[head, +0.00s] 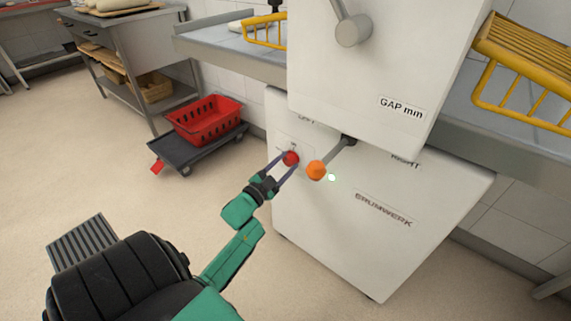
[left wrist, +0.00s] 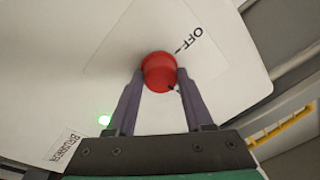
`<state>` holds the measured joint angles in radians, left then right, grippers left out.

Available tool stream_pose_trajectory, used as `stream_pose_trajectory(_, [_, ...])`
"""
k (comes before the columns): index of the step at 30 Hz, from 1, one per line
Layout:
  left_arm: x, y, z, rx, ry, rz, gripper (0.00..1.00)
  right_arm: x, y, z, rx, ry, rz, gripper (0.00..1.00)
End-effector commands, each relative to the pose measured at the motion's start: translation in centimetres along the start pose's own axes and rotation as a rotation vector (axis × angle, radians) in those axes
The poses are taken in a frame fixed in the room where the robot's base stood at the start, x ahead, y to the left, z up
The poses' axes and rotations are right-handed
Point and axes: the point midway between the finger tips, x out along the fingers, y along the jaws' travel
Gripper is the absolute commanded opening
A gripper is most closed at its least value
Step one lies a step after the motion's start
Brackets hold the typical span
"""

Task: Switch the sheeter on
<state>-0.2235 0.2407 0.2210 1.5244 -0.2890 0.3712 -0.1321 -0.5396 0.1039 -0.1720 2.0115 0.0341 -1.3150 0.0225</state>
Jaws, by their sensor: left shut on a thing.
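The sheeter (head: 345,225) is a white machine with a grey crank handle at the top and a "GAP mm" label. A red round knob (head: 291,158) sits on its front, left of an orange-tipped lever (head: 316,170). My left gripper (head: 286,162) is shut on the red knob, one finger on each side. The left wrist view shows the knob (left wrist: 158,72) between the fingertips, with an "OFF" label (left wrist: 190,38) beside it. My right gripper is not in view.
Yellow wire guards (head: 520,75) stand at both sides of the sheeter. A red basket (head: 207,118) sits on a dark wheeled dolly behind left. A steel table (head: 115,38) stands farther back.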

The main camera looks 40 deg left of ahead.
Motion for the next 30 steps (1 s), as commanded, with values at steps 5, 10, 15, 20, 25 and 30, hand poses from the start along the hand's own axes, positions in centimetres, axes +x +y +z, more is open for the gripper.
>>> stream_pose_trajectory(5, [0.16, -0.23, -0.21, 0.070, 0.010, 0.001, 0.00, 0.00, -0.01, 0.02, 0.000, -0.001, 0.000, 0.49])
stream_pose_trajectory(10, [0.17, -0.25, -0.24, 0.102, 0.014, 0.003, 0.00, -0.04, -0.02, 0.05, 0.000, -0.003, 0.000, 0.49])
stream_pose_trajectory(15, [0.18, -0.27, -0.26, 0.111, 0.015, 0.003, 0.00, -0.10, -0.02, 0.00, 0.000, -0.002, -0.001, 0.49])
stream_pose_trajectory(20, [0.18, -0.29, -0.27, 0.111, 0.015, 0.003, 0.00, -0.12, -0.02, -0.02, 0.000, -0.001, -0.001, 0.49])
stream_pose_trajectory(25, [0.19, -0.29, -0.28, 0.111, 0.015, 0.003, 0.78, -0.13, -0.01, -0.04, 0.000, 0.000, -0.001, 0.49])
stream_pose_trajectory(30, [0.12, -0.18, -0.17, 0.109, 0.012, 0.005, 0.82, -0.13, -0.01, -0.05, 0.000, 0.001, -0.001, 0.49])
